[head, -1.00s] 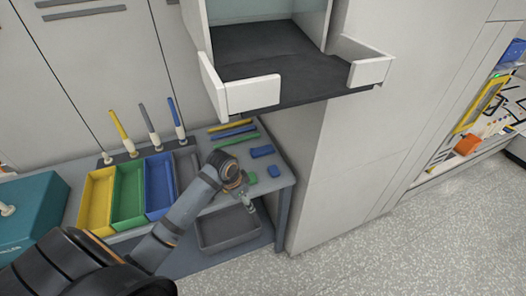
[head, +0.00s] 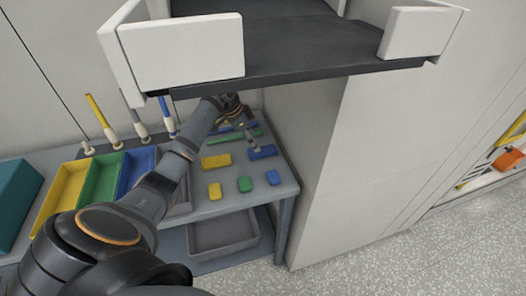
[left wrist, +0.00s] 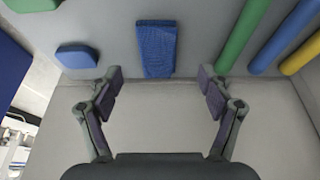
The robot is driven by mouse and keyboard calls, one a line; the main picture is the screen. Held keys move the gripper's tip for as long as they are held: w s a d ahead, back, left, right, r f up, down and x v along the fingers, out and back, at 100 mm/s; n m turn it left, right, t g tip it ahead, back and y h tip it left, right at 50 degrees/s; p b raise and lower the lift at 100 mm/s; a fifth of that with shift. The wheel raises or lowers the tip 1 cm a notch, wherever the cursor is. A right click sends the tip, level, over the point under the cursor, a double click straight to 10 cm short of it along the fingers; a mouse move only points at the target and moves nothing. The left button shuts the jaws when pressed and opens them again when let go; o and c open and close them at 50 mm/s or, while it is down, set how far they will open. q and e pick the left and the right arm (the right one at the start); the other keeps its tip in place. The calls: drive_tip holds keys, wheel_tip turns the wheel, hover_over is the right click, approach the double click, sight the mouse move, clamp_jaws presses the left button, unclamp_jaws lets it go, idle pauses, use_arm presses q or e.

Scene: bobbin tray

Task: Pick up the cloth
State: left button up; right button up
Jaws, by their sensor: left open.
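A blue, rough-textured rectangular piece (head: 263,153), which may be the cloth, lies flat near the right side of the grey table (head: 232,201). It also shows in the left wrist view (left wrist: 156,48), just beyond my fingertips and roughly centred between them. My left gripper (head: 250,143) is over the back right of the table, close to this piece. In the left wrist view the left gripper (left wrist: 158,80) is open, with nothing between its fingers. I cannot tell its exact height above the table. My right gripper is out of view.
A yellow block (head: 215,162) and several small blocks lie nearby, with coloured rods (head: 238,138) behind. Yellow (head: 66,186), green and blue bins stand left. A grey tray (head: 222,232) sits on the lower shelf. A white-sided dark shelf (head: 290,45) overhangs the table.

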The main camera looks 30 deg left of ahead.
sight(262, 151)
use_arm(q)
drive_tip(key=shift+w+d+f, duration=0.2)
drive_tip(key=shift+d+f, duration=0.2)
drive_tip(key=shift+f, duration=0.15)
drive_tip(key=x, duration=0.4)
drive_tip(key=shift+w+d+f, duration=0.15)
drive_tip(key=shift+w, duration=0.1)
drive_tip(key=shift+s, duration=0.1)
drive_tip(key=shift+c, duration=1)
drive_tip(key=c, duration=0.9)
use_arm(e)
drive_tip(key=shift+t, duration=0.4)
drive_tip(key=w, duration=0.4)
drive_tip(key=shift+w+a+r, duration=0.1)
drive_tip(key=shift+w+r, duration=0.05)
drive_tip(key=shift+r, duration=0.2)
